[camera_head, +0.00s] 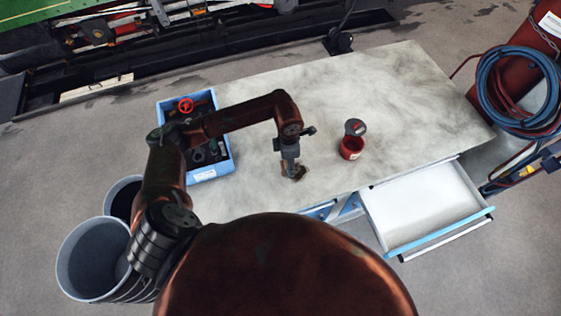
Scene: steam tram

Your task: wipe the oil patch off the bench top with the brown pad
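My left gripper (291,168) points down at the bench top (370,92), near its front edge. A small brown shape (299,173) shows at and around the fingertips. It may be the brown pad, the oil patch or both; I cannot tell them apart at this size. The fingertips are too small and too covered to show whether they are open or shut on it. No other clear oil patch stands out from the grey mottling of the bench top. My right gripper is not in view.
A blue crate (225,168) with tools and a red handwheel stands left of my gripper. A red can (351,148) with its grey lid up stands to the right. An open drawer (425,205) juts out front right. Grey bins (90,258) stand at lower left.

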